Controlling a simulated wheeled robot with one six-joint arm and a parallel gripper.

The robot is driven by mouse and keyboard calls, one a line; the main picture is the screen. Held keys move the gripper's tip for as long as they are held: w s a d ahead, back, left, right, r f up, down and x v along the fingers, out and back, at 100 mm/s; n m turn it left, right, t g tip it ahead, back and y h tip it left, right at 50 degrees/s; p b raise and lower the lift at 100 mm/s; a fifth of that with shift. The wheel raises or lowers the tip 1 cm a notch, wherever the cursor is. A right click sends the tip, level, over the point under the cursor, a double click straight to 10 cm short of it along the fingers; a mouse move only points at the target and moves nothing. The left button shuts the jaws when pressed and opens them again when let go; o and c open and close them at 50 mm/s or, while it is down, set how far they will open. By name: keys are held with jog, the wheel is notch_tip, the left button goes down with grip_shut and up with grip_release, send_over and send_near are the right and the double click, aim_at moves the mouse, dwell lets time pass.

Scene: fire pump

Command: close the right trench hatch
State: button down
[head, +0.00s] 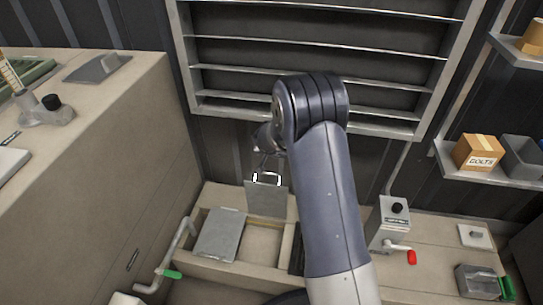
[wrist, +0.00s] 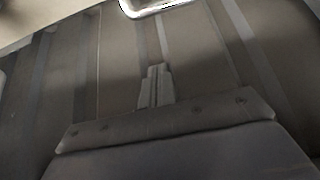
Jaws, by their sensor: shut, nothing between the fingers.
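The right trench hatch (head: 266,200) is a grey plate standing upright at the back of the open trench bay (head: 262,243). Its pale loop handle (head: 267,178) is at the top edge. A pale loop at the top of the wrist view (wrist: 150,8) looks like this handle. My gripper (head: 262,158) is just above the handle in the head view, partly hidden by my arm. In the wrist view its fingers (wrist: 156,85) are together with nothing between them. I cannot tell whether they touch the handle.
Another grey hatch plate (head: 220,234) lies over the left bay. A pipe with a green lever (head: 170,274) is left of the trench. A grey box with a red-tipped lever (head: 393,222) stands on the right. A louvred panel (head: 315,60) is behind.

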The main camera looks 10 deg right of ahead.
notch_tip(320, 180, down, 7)
jog(key=b, duration=0.3)
jog(key=shift+s+d, duration=0.1)
dwell(0.5)
